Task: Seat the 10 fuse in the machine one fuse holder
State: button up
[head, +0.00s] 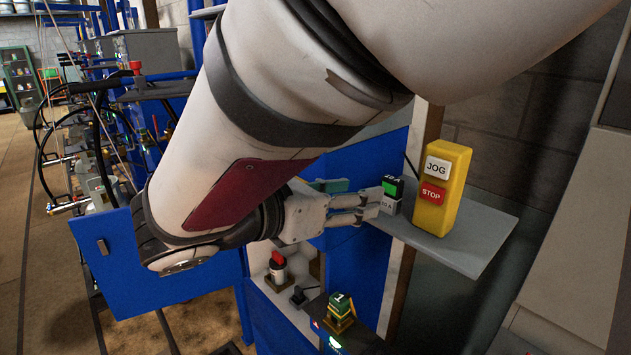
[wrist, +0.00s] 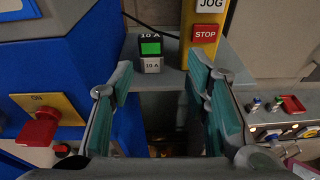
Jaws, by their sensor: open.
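The 10 fuse (head: 390,196) is a small black and white block with a green face, marked 10 A. It stands upright on a grey shelf (head: 470,242), and also shows in the wrist view (wrist: 150,52). My gripper (head: 366,207) is open, its fingers pointing at the fuse. In the wrist view my gripper's teal-padded fingers (wrist: 160,85) are spread wide with the fuse ahead, between their lines; I see no grip on it. I cannot pick out the machine one fuse holder with certainty; my arm hides part of the blue cabinet (head: 355,255).
A yellow JOG/STOP box (head: 442,190) stands right of the fuse. A blue door (head: 130,265) hangs open at left. A red switch (head: 277,260) and a green-yellow piece marked 1 (head: 341,306) sit lower. A red knob (wrist: 40,128) is left in the wrist view.

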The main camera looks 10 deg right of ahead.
aim_at(390, 183)
jog(key=shift+n, duration=0.3)
jog(key=x, duration=0.8)
jog(key=shift+w+a+r, duration=0.1)
jog(key=shift+w+a, duration=0.2)
jog(key=shift+w, duration=0.05)
jog(key=shift+w+x, duration=0.2)
jog(key=shift+x, duration=2.5)
jog(key=shift+a, duration=0.15)
grip_shut()
